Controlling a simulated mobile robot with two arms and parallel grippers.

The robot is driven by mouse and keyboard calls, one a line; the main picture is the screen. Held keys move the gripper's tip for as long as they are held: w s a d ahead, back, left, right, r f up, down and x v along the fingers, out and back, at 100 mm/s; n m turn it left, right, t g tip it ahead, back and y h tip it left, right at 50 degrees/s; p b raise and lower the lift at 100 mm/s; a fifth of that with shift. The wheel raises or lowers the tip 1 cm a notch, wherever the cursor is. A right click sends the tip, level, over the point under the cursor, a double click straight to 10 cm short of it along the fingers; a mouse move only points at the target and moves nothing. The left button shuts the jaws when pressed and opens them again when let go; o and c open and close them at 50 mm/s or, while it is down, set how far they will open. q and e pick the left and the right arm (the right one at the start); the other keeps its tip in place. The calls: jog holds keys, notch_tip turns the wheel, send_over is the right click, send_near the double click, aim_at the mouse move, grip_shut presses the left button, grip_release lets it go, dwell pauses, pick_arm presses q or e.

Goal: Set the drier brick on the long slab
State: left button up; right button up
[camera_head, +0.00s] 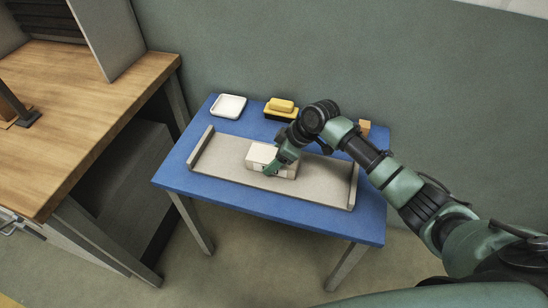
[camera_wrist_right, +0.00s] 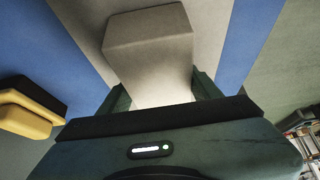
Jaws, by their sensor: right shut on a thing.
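The long slab (camera_head: 220,165) is a pale grey board with a raised strip at each short end, lying on a blue table (camera_head: 170,175). A pale, off-white brick (camera_head: 262,153) is over the middle of the slab. My right gripper (camera_head: 276,168) is shut on this brick from its right side, covering part of it. In the right wrist view the brick (camera_wrist_right: 150,45) sits between the two fingers, with the grey slab behind it. I cannot tell whether its underside touches the slab. My left gripper is not in view.
A white square tray (camera_head: 229,106) stands at the table's back left. A black and yellow object (camera_head: 281,108) is right of it. A small tan block (camera_head: 365,128) shows behind my right arm. A wooden desk (camera_head: 85,110) stands left.

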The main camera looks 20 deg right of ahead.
jog(key=o, duration=1.8)
jog(key=shift+o, duration=0.2)
jog(key=v, duration=1.2)
jog(key=shift+r, duration=0.1)
